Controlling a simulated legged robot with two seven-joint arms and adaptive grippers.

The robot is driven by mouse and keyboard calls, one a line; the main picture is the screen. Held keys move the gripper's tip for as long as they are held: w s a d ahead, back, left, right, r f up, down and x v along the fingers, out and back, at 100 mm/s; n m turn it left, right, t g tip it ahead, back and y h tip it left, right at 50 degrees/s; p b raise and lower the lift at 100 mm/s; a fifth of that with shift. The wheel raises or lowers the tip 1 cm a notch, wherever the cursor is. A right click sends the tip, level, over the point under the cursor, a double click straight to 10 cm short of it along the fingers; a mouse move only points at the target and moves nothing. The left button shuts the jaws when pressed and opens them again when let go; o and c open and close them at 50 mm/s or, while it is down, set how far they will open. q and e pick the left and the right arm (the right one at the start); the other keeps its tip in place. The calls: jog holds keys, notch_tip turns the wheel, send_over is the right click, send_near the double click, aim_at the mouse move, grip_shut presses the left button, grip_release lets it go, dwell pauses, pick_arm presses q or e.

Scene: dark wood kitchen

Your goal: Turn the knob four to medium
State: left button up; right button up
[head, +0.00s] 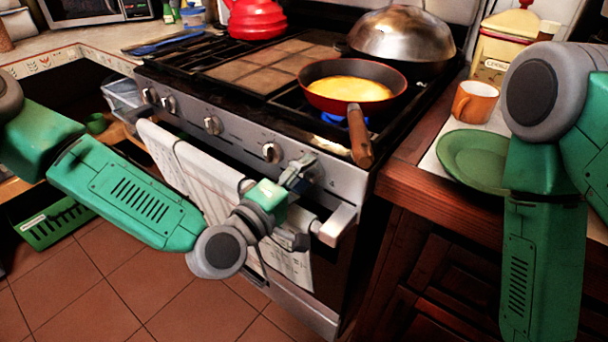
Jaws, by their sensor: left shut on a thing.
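The stove's front panel (190,112) carries a row of several round metal knobs. One knob (271,152) shows clear just left of my left gripper. My left gripper (299,170) is at the right end of the row, its fingers shut on the rightmost knob (315,171), which they mostly hide. The setting of that knob cannot be read. A blue flame (331,118) burns under the red frying pan (352,86). My right arm hangs at the right, and its gripper is out of the picture.
The pan's wooden handle (360,135) sticks out over the stove's front edge, close to my left gripper. A towel (205,180) hangs on the oven handle (337,225) below. A green plate (474,160) and orange mug (475,102) stand on the right counter.

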pick_arm(q)
jog(key=shift+w+a+f+n, duration=0.15)
jog(key=shift+f+n, duration=0.05)
jog(key=shift+n, duration=0.5)
jog(key=o, duration=1)
jog(key=shift+o, duration=0.7)
jog(key=v, duration=1.1)
jog(key=shift+s+a, duration=0.25)
jog(key=shift+s, duration=0.05)
